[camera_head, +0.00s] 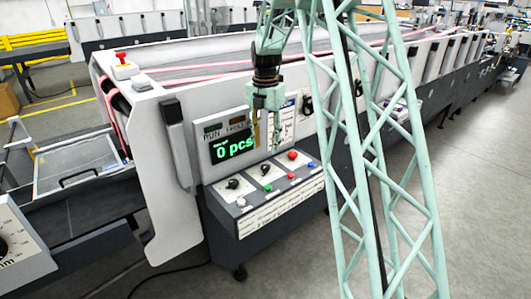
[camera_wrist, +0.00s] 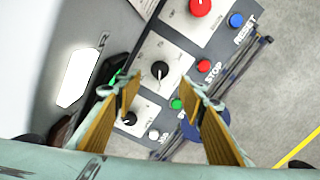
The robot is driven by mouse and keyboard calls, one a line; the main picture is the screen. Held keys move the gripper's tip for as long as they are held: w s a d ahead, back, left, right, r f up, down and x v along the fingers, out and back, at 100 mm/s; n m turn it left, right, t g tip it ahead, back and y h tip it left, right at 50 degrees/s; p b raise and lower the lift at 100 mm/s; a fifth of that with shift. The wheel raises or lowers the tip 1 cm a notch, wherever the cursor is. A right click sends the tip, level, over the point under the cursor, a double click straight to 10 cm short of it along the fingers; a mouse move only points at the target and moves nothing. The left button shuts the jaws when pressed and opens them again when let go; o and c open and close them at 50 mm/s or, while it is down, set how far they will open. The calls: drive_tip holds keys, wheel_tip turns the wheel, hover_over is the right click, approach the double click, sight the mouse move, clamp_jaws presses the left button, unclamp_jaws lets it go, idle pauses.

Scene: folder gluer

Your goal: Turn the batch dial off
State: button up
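The sloped control panel (camera_head: 290,190) carries two black dials on pale plates: the left dial (camera_head: 232,184) and the middle dial (camera_head: 265,169). Their labels are too small to read, so I cannot tell which is the batch dial. In the wrist view the middle dial (camera_wrist: 160,69) shows between my fingers and the left dial (camera_wrist: 130,118) lies lower, near the left finger. My gripper (camera_head: 267,143) is open and empty, pointing down above the panel, apart from the dials. It also shows in the wrist view (camera_wrist: 168,98). A green display (camera_head: 233,148) reads "0 pcs".
A red knob (camera_head: 291,155) sits at the panel's right. A blue RESET button (camera_wrist: 236,20), red STOP button (camera_wrist: 204,66), green button (camera_wrist: 176,103) and white button (camera_wrist: 153,134) line the front edge. Open floor lies in front.

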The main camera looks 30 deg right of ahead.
drive_tip(key=shift+r, duration=1.25)
drive_tip(key=shift+r, duration=0.1)
drive_tip(key=s+a+r+m+t+b, duration=0.1)
drive_tip(key=s+a+r+m+b, duration=0.1)
drive_tip(key=s+a+r+m, duration=0.7)
drive_tip(key=s+a+r+m+t+b, duration=0.1)
drive_tip(key=s+a+r+m, duration=0.35)
drive_tip(key=s, duration=0.95)
drive_tip(key=s+a+m+b, duration=0.1)
drive_tip(key=s+a+m, duration=0.2)
drive_tip(key=s, duration=0.6)
drive_tip(key=s+a+m+t+b, duration=0.1)
drive_tip(key=s+a+m, duration=0.2)
drive_tip(key=s, duration=0.7)
drive_tip(key=s+a+m+t+b, duration=0.1)
drive_tip(key=s+a+m, duration=0.2)
drive_tip(key=s, duration=0.7)
drive_tip(key=shift+s+f+m, duration=0.2)
drive_tip(key=shift+f+m, duration=0.1)
drive_tip(key=shift+m, duration=0.85)
